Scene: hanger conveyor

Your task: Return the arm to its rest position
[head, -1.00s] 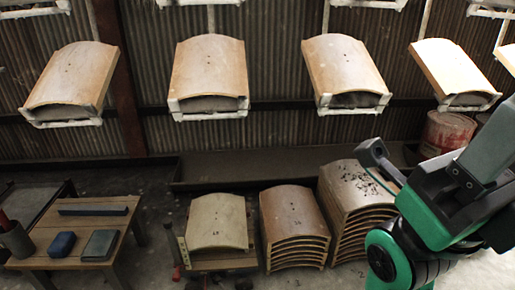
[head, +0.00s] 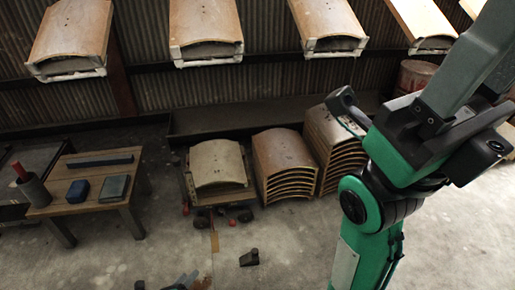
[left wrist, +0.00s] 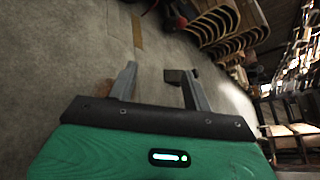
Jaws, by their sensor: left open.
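My left gripper (head: 163,284) is at the bottom edge of the head view, where only its grey fingertips show. My right arm (head: 375,200), green and black, stands bent on the right side of the head view. Its upper part leaves the picture at the top right, and its gripper does not show.
Curved wooden panels hang in white-framed hangers (head: 206,58) along the back. Stacks of curved panels (head: 287,188) stand on the floor beneath. A wooden table (head: 60,208) at left holds a dark cup and blocks. A small dark object (head: 250,258) appears on the otherwise open floor.

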